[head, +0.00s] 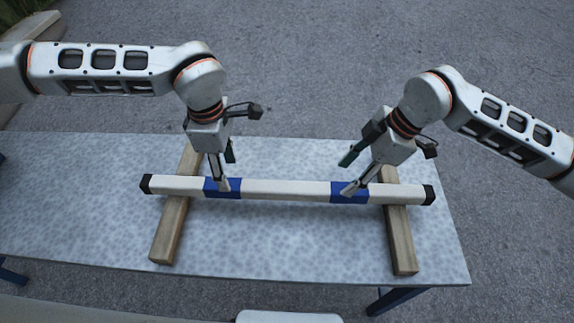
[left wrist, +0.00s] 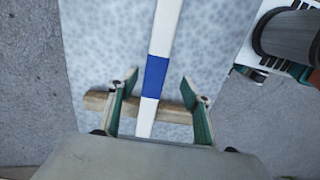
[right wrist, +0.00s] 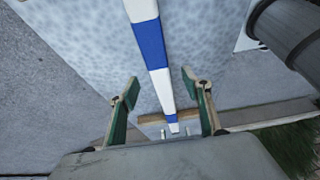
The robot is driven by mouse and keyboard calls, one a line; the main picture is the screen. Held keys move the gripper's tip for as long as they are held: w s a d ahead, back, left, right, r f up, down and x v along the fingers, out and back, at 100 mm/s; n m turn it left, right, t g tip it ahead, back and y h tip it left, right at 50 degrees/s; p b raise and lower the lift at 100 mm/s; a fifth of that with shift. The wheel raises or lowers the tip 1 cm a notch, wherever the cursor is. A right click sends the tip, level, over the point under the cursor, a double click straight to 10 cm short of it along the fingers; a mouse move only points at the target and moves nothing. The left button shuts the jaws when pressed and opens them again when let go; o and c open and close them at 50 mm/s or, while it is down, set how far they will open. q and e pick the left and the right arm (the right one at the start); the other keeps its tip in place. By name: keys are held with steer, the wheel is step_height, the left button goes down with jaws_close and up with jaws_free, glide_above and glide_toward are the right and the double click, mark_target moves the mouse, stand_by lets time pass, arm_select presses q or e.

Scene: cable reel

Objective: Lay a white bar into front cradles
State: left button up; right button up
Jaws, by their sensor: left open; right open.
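The white bar (head: 285,190) has two blue bands and black end caps. It lies level across two wooden beams, the left one (head: 170,232) and the right one (head: 400,240), nearer their far ends. Any cradle notches are too small to tell. My left gripper (head: 226,173) is open at the left blue band, one finger on each side of the bar. The left wrist view shows the bar (left wrist: 157,77) between its spread fingers. My right gripper (head: 347,176) is open at the right blue band. The right wrist view shows the bar (right wrist: 152,42) between its fingers, with gaps.
The beams stand on a pale speckled table (head: 285,250) with blue legs. The tabletop in front of the bar, between the beams, is clear. A white object (head: 288,316) shows at the bottom edge of the head view. Grey paving surrounds the table.

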mark_target(335, 188)
arm_select(q)
steer(key=shift+w+a, duration=0.4)
steer(key=shift+a, duration=0.2)
arm_select(e)
steer(key=shift+w+d, duration=0.3)
arm_select(q)
steer(key=shift+s+r, duration=0.1)
arm_select(e)
steer(key=shift+s, duration=0.1)
arm_select(q)
steer(key=shift+s, duration=0.15)
arm_select(e)
steer(key=shift+s, duration=0.15)
arm_select(q)
steer(key=shift+d+f, duration=0.1)
steer(key=shift+f, duration=3.8)
arm_select(e)
steer(key=shift+x, duration=3.9)
steer(key=shift+d, duration=0.1)
arm_select(q)
jaws_close()
arm_select(e)
jaws_close()
